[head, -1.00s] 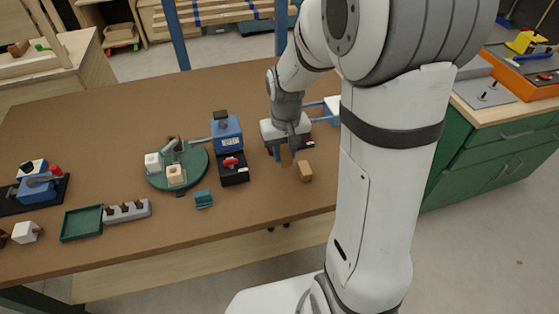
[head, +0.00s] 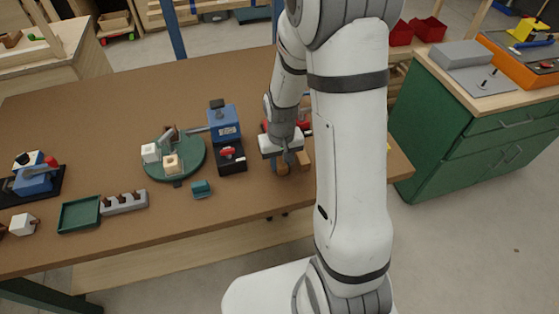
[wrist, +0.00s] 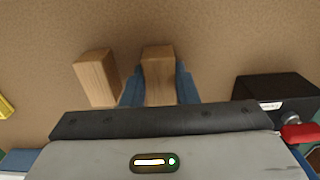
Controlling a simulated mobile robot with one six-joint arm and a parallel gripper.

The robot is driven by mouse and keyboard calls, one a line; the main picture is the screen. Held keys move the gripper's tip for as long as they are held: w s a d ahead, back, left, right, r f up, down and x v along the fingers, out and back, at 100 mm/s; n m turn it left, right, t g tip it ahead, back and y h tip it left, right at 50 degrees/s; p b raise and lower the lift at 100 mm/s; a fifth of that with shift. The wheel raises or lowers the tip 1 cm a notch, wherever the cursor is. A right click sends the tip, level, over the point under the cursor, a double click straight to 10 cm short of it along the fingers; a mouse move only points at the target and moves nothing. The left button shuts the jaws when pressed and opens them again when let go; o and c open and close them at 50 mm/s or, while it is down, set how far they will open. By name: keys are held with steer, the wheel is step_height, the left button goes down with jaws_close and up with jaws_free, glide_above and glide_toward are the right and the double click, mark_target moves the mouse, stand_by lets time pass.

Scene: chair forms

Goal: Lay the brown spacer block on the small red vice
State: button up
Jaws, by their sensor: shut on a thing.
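My gripper (head: 283,160) is shut on a brown wooden block, the spacer block (wrist: 158,75), which stands between the blue fingers in the wrist view. In the head view the held block (head: 282,169) shows under the gripper; whether it touches the table is unclear. A second, similar wooden block (wrist: 97,78) stands apart to the left in the wrist view, and to the right of the gripper in the head view (head: 304,161). The small red vice (head: 305,126) is just behind my gripper, mostly hidden by it, with only red parts showing.
A blue press with a black base (head: 231,160) and red handle stands left of the gripper; its black base also shows in the wrist view (wrist: 275,90). A green turntable (head: 190,165), teal block (head: 201,188) and green tray (head: 80,214) lie further left. The table's front edge is near.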

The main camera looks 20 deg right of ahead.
mark_target(281, 161)
steer(key=shift+f, duration=0.15)
steer(key=o, duration=0.9)
steer(key=shift+o, duration=0.2)
step_height(281, 161, up, 11)
steer(key=s+r+t, duration=0.2)
steer(key=s+r, duration=0.8)
steer(key=s, duration=0.4)
steer(key=shift+a+r+t, duration=0.25)
steer(key=shift+r+t, duration=0.05)
steer(key=shift+r, duration=0.05)
steer(key=shift+o, duration=0.2)
